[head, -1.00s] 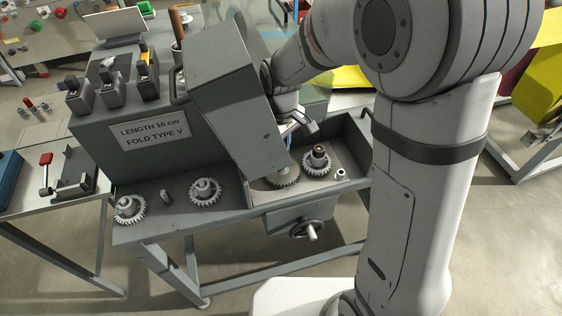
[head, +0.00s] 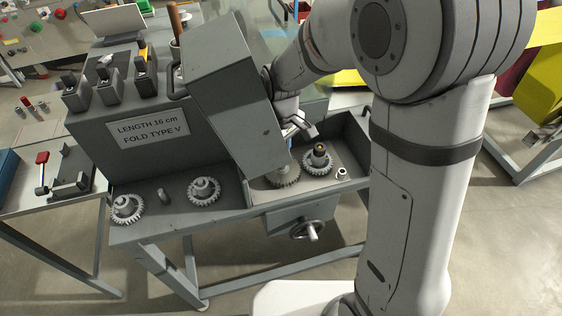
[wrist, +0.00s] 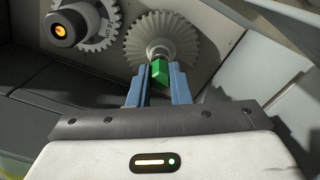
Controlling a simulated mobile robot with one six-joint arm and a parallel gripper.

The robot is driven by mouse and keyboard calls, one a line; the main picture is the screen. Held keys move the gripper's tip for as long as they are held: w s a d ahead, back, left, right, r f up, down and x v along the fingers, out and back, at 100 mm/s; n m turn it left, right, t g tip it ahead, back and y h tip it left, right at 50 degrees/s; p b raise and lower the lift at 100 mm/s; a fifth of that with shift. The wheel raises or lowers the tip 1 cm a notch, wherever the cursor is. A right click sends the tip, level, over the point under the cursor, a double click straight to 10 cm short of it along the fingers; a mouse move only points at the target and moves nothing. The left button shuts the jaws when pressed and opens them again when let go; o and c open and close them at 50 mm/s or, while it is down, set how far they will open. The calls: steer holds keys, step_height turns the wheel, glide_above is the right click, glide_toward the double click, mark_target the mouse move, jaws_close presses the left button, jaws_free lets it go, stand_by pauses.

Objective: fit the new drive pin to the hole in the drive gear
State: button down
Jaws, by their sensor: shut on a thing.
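In the wrist view my gripper (wrist: 159,80) has blue fingers shut on a small green piece (wrist: 159,70), which I take to be the new drive pin. The pin's far end is at or just in front of the grey hub of a toothed gear (wrist: 160,38), probably the drive gear. I cannot tell whether the pin touches it or is in a hole; no hole shows. In the head view this gear (head: 286,180) sits in the machine's bay, partly hidden by the tilted grey housing. My fingertips and the pin are hidden there.
A second gear with an orange-centred shaft (head: 318,160) stands beside it, also in the wrist view (wrist: 85,22). A small ring-like part (head: 342,174) lies at right. Two spare gears (head: 127,208) (head: 204,191) and a small grey cylinder (head: 161,194) rest on the ledge. The grey housing (head: 230,90) is close to my wrist.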

steer(key=shift+f, duration=0.45)
stand_by(0.5)
steer(key=c, duration=1.3)
jaws_free()
steer(key=shift+o, duration=0.2)
steer(key=shift+r+b, duration=0.4)
steer(key=shift+r, duration=3.55)
steer(key=shift+s+d+r, duration=0.15)
steer(key=shift+d+r, duration=0.05)
steer(key=shift+d, duration=0.2)
steer(key=s+d+r+m+t, duration=0.2)
steer(key=s+d+m, duration=0.7)
steer(key=s+d, duration=0.6)
steer(key=shift+d+r+m+t, duration=0.3)
steer(key=shift+r+t, duration=0.1)
steer(key=shift+r, duration=0.2)
